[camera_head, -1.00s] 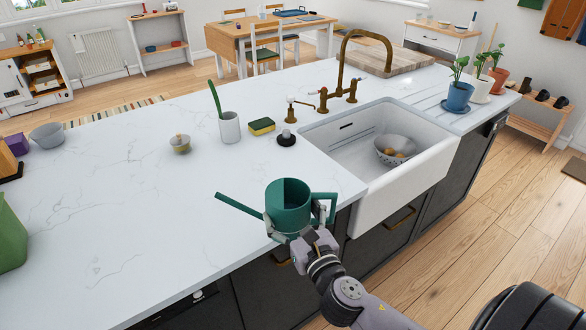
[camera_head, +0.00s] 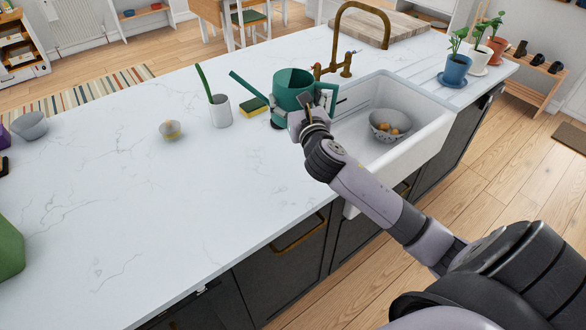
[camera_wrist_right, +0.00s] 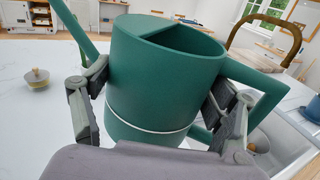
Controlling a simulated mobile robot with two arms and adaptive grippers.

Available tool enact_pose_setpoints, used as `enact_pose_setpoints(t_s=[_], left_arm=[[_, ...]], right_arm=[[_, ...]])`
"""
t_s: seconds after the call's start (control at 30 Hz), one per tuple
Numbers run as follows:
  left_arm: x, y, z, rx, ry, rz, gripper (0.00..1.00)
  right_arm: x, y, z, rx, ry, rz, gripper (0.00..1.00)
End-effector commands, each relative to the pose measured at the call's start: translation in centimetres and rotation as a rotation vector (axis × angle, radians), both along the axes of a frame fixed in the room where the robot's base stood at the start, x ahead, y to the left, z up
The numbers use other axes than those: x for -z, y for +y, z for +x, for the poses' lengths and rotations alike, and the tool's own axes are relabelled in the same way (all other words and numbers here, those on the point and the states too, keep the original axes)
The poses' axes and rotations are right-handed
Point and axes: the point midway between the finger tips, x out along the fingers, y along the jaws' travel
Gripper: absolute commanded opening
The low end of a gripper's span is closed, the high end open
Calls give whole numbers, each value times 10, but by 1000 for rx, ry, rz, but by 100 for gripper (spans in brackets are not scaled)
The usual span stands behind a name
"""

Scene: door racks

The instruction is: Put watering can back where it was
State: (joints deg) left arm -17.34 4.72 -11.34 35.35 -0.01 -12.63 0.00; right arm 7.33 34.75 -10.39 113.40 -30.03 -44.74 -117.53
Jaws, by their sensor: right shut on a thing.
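The green watering can (camera_head: 291,88) is upright, with its spout pointing left and its handle on the right. My right gripper (camera_head: 299,113) is shut on the can's body. The can is at the left edge of the sink, in front of the tap; whether it touches the counter I cannot tell. In the right wrist view the can (camera_wrist_right: 160,80) fills the middle, with a gripper finger on each side of it. My left gripper is not in view.
The white sink (camera_head: 420,135) holds a grey colander (camera_head: 389,126). Potted plants (camera_head: 455,70) stand at the right.

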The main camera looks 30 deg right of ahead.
Motion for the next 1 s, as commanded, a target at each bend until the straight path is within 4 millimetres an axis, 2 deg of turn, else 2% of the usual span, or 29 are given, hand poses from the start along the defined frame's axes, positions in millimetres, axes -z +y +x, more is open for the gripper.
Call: enact_pose_setpoints(t_s=[0.07, 0.17, 0.47, 0.67, 1.0], left_arm=[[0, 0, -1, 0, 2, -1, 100], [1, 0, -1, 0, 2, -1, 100], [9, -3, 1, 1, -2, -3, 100], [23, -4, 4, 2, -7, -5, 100], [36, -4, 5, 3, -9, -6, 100]], right_arm=[[0, 0, 0, -1, -3, -1, 32], [11, 0, 0, 1, -1, 2, 32], [86, 0, 0, 3, 2, 4, 32], [135, 0, 0, 2, -1, 4, 32], [169, 0, 0, 0, -3, 1, 32]])
